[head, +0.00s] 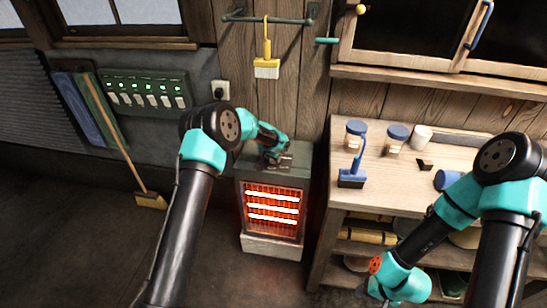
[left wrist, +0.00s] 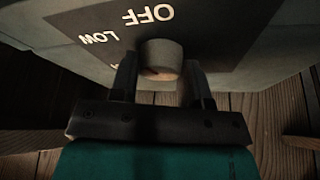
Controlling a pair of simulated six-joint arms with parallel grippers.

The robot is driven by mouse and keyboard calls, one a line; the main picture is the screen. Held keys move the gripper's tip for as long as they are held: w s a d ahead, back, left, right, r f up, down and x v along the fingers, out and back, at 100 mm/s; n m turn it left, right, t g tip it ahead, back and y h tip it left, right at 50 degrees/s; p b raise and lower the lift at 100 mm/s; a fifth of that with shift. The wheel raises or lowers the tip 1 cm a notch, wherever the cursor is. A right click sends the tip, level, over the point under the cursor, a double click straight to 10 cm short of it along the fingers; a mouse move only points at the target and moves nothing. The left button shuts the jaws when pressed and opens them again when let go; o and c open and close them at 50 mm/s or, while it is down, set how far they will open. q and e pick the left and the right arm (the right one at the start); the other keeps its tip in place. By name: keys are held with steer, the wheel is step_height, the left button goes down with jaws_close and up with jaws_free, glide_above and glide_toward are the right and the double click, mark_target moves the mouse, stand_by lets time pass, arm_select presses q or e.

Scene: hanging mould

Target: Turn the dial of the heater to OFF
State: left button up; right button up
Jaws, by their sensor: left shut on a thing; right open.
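The heater (head: 271,246) stands on the floor against the wall, its bars glowing orange-white. Its grey round dial (left wrist: 162,57) shows in the left wrist view on a dark plate, with the labels OFF (left wrist: 148,15) and LOW (left wrist: 98,37) near it. Another label is mostly hidden by a finger. I cannot tell where the dial points. My left gripper (left wrist: 160,78) is shut on the dial, one finger on each side. In the head view my left arm reaches over the heater's top and hides the dial. My right gripper (head: 388,298) is open and empty, low at the bottom edge, right of the heater.
A wooden workbench (head: 385,190) with jars (head: 397,137), a mug (head: 422,138) and a blue brush (head: 352,178) stands right of the heater. A yellow brush (head: 266,67) hangs above. A switch panel (head: 147,93) and a broom (head: 150,199) are at left.

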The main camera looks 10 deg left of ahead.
arm_select(q)
steer(key=shift+w+m+g+h, duration=0.1)
steer(key=shift+m+g+h, duration=0.45)
steer(key=shift+m, duration=1.45)
steer(key=shift+m+h, duration=0.25)
steer(key=shift+m, duration=0.05)
steer(key=o, duration=0.9)
steer(key=shift+a+r, duration=0.1)
steer(key=v, duration=1.7)
steer(key=shift+s+r, duration=0.1)
steer(key=shift+s, duration=0.1)
